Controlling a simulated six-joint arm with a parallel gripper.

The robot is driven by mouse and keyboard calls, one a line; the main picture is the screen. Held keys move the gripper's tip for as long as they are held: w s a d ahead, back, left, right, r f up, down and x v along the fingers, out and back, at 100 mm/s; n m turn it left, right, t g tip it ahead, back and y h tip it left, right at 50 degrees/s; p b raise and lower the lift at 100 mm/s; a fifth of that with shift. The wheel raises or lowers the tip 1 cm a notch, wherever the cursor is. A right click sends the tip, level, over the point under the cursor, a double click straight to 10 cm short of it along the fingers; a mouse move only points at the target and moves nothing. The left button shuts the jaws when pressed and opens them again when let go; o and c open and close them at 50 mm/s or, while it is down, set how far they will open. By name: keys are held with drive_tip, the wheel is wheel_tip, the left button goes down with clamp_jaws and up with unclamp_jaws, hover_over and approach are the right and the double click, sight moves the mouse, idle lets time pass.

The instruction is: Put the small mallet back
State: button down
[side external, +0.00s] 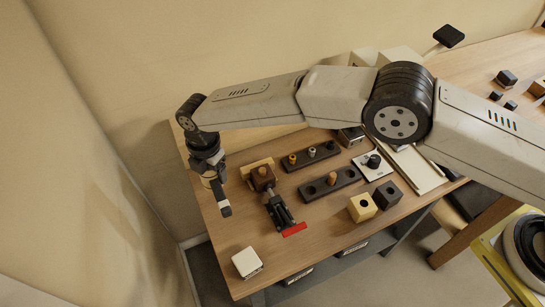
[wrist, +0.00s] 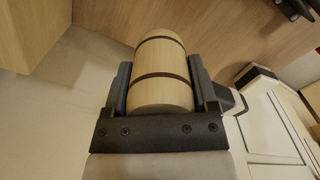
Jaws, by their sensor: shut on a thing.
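The small mallet's head (wrist: 160,78) is a pale wooden cylinder with two dark bands, seen large in the wrist view. My gripper (wrist: 162,70) is shut on it, with one dark finger on each side. In the side external view my gripper (side external: 217,190) hangs at the left end of the bench, and a pale part of the mallet (side external: 207,181) shows beside it. The mallet appears to be held clear of the bench top. Its handle cannot be made out. I cannot tell which spot is the mallet's own place.
A dark clamp-like tool with a red bar (side external: 294,230) lies right of my gripper. Two dark peg racks (side external: 312,156) (side external: 331,183), a yellow block (side external: 361,208) and a black block (side external: 387,195) stand farther right. A white block (side external: 247,262) sits at the front left. Bench between is clear.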

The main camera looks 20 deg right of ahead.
drive_tip(key=shift+f, duration=0.75)
drive_tip(key=shift+f, duration=1.95)
idle(3.8)
unclamp_jaws()
drive_tip(key=shift+r, duration=0.1)
drive_tip(key=shift+r, duration=3.4)
